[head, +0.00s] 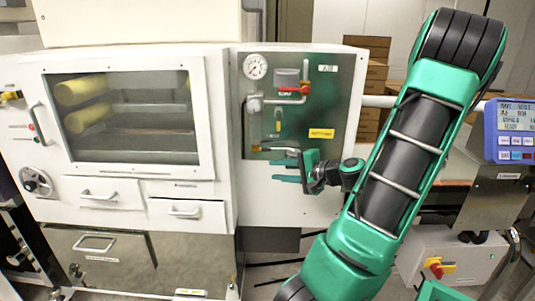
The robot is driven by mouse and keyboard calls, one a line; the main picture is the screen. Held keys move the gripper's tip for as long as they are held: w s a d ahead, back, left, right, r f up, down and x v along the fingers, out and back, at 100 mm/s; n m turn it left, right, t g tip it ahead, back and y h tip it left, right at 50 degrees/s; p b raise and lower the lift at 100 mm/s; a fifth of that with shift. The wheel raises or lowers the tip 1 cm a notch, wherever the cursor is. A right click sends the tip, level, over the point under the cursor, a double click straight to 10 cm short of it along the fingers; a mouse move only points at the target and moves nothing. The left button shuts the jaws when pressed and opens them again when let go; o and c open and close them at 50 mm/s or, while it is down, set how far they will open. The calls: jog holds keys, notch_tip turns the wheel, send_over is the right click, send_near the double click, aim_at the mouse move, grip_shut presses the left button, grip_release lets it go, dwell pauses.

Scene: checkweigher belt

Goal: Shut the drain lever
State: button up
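A green recessed panel with a pressure gauge (255,67) and pipework is in the upper middle of the head view. A red-handled valve lever (296,90) lies about level on the upper pipe. A small yellow-tipped lever (277,124) points down below it. A short pale lever-like part (279,149) lies about level at the panel's bottom edge. The labels are too small to tell surely which one is the drain lever. My gripper (286,171) is just below the pale part, its teal fingers pointing left, apart and empty. I cannot tell whether it touches anything.
A white cabinet with a window (130,115) and drawers (187,214) stands to the left. A blue display unit (516,131) is at the right edge. A grey box with a red-yellow switch (439,267) is low at the right. Cardboard boxes (374,83) stand behind my arm.

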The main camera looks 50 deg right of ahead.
aim_at(269, 150)
jog(key=s+d+r+m+t+h, duration=0.2)
jog(key=d+r, duration=0.2)
jog(key=d, duration=0.1)
jog(key=w, duration=0.3)
jog(key=w+f, duration=0.1)
jog(key=w, duration=0.3)
jog(key=w+f, duration=0.1)
jog(key=w, duration=0.2)
jog(key=shift+w+d, duration=0.2)
jog(key=shift+w, duration=0.1)
grip_shut()
jog(key=shift+a, duration=0.1)
